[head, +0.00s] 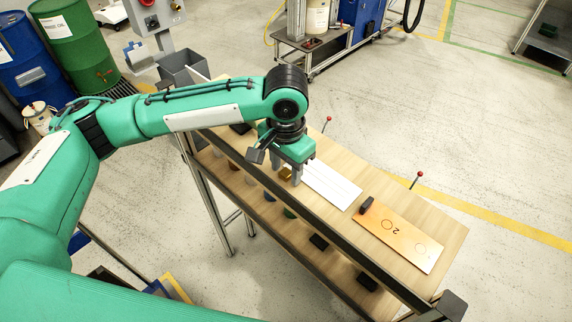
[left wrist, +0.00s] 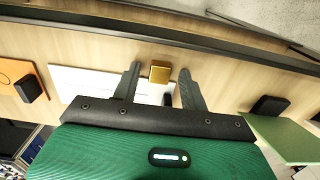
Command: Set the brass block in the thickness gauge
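The brass block (head: 286,173) is a small gold cube on the wooden bench, partly hidden by my left gripper (head: 288,168) in the head view. In the left wrist view the brass block (left wrist: 160,71) shows between the two spread fingertips of my left gripper (left wrist: 160,74), with a gap on each side. That gripper is open and points down at the bench. A white plate with thin lines (head: 332,186) lies beside it; it also shows in the left wrist view (left wrist: 85,80). I cannot tell which thing is the thickness gauge. My right gripper is out of view.
An orange plate marked 2 (head: 398,236) lies further right, with a black block (head: 366,204) at its corner. A green plate (left wrist: 290,138) and another black block (left wrist: 268,105) show in the wrist view. A dark rail (head: 340,222) runs along the bench edge.

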